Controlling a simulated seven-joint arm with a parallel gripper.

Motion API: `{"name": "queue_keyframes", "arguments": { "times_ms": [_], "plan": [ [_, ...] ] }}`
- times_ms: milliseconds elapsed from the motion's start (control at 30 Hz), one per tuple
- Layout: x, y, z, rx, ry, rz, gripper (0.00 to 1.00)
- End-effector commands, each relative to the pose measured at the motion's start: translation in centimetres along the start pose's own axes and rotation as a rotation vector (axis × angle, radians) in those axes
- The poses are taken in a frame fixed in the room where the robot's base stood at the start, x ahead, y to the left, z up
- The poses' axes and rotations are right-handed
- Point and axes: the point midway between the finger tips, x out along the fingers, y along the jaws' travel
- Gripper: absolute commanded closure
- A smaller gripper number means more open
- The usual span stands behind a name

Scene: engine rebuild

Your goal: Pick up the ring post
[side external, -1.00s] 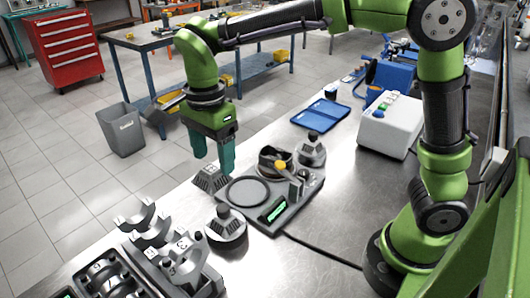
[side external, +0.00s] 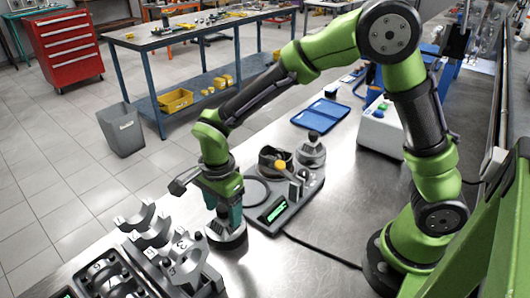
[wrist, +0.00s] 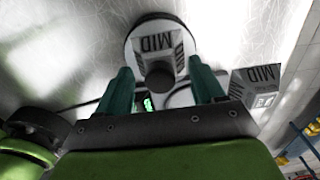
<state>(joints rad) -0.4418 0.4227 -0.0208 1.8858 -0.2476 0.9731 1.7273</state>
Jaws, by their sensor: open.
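A grey post with a round base and a black knob, which looks like the ring post, stands on the metal bench; its base (side external: 228,238) shows below my gripper (side external: 224,208). In the wrist view this ring post (wrist: 155,47) carries the word MID, and its knob lies between my fingers (wrist: 162,82). My gripper is open, with one teal finger on either side of the knob. I cannot tell whether the fingers touch it.
The grey fixture (side external: 290,215) with a green display and a dark cup (side external: 273,160) is right of my gripper. Grey bearing caps (side external: 182,260) stand close by at the front left. A second MID block (wrist: 258,82) is beside the post. A blue tray (side external: 320,113) lies farther back.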

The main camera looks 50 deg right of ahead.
Motion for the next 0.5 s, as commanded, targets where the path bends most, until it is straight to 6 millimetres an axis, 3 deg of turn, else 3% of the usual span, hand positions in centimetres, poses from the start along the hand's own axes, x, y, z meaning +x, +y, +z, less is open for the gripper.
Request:
{"name": "queue_keyframes", "arguments": {
  "times_ms": [300,500],
  "plan": [
    [0.57,0.00,0.02,0.001,-0.001,0.000,0.34],
    [0.54,-0.01,0.03,0.000,-0.001,-0.001,0.64]
  ]
}}
